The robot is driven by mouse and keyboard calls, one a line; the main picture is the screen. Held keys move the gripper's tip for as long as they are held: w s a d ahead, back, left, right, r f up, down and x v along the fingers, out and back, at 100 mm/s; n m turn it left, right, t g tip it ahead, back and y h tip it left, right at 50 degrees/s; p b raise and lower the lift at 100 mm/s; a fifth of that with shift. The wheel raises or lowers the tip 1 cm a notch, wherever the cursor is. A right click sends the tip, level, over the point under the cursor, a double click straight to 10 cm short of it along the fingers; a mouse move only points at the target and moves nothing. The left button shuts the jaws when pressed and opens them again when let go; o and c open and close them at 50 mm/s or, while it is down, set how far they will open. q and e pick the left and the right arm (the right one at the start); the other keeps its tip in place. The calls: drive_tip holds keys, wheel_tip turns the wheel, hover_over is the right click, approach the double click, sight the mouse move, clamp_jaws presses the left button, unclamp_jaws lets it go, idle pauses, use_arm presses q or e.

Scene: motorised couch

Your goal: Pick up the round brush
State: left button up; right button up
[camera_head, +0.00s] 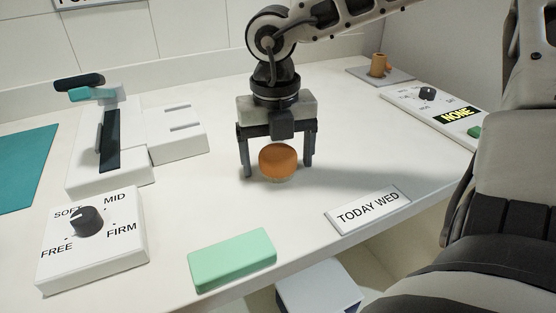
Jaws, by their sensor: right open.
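The round brush (278,161) is an orange, rounded piece on the white counter, with a pale rim at its base. My right gripper (277,170) points straight down over it, one finger on each side. The fingers are open, and a gap shows between the brush and each finger. My left gripper is not in view.
A green block (232,260) and a TODAY WED sign (367,209) lie near the counter's front edge. A white dial box (92,240) and a white device with a dark lever (110,140) stand left. An orange cup (378,64) stands back right.

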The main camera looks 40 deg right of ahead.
sight(277, 151)
drive_tip(key=c, duration=1.1)
drive_tip(key=shift+r, duration=0.15)
wheel_tip(277, 151, up, 10)
drive_tip(key=shift+f+p, duration=0.1)
drive_tip(key=shift+p, duration=0.2)
drive_tip(key=shift+o, duration=0.7)
